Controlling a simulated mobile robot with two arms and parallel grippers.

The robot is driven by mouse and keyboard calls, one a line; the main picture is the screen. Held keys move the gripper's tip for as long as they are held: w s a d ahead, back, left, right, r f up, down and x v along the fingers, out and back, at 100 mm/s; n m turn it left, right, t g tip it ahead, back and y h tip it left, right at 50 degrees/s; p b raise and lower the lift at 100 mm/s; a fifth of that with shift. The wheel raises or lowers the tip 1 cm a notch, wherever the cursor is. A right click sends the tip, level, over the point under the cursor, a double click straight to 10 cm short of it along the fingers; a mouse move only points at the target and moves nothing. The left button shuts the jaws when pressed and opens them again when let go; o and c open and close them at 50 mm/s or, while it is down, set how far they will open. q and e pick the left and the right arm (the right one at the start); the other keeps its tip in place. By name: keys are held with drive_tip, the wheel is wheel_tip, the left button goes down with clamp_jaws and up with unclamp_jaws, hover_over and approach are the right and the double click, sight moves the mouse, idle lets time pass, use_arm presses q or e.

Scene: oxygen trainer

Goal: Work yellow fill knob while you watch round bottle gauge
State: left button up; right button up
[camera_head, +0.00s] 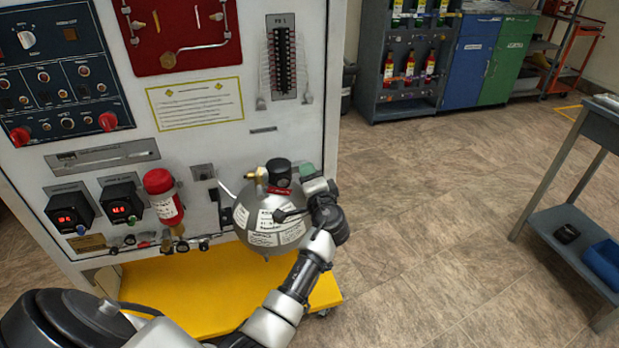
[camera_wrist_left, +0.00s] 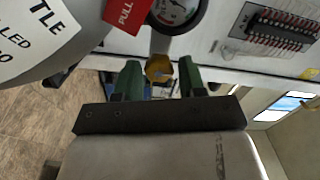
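The yellow fill knob (camera_wrist_left: 159,68) shows in the left wrist view between and just beyond the two green fingertips of my left gripper (camera_wrist_left: 159,80). The fingers are apart, with a narrow gap on each side of the knob. The round bottle gauge (camera_wrist_left: 178,10) is above the knob, cut by the top edge; its reading cannot be made out. In the head view the silver round bottle (camera_head: 262,238) hangs at the panel, with the dark gauge (camera_head: 279,171) on top, seen from behind or the side. My left gripper (camera_head: 308,180) is at its right; my right gripper is out of view.
The white trainer panel (camera_head: 300,130) stands behind the bottle, with a red cylinder (camera_head: 163,196) to the left. A yellow base (camera_head: 180,295) lies below. Floor to the right is clear up to a grey table (camera_head: 560,215).

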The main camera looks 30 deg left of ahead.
use_arm(q)
drive_tip(key=shift+d, duration=0.1)
drive_tip(key=v, duration=1)
drive_tip(key=shift+s+d, duration=0.2)
drive_tip(key=shift+s, duration=0.15)
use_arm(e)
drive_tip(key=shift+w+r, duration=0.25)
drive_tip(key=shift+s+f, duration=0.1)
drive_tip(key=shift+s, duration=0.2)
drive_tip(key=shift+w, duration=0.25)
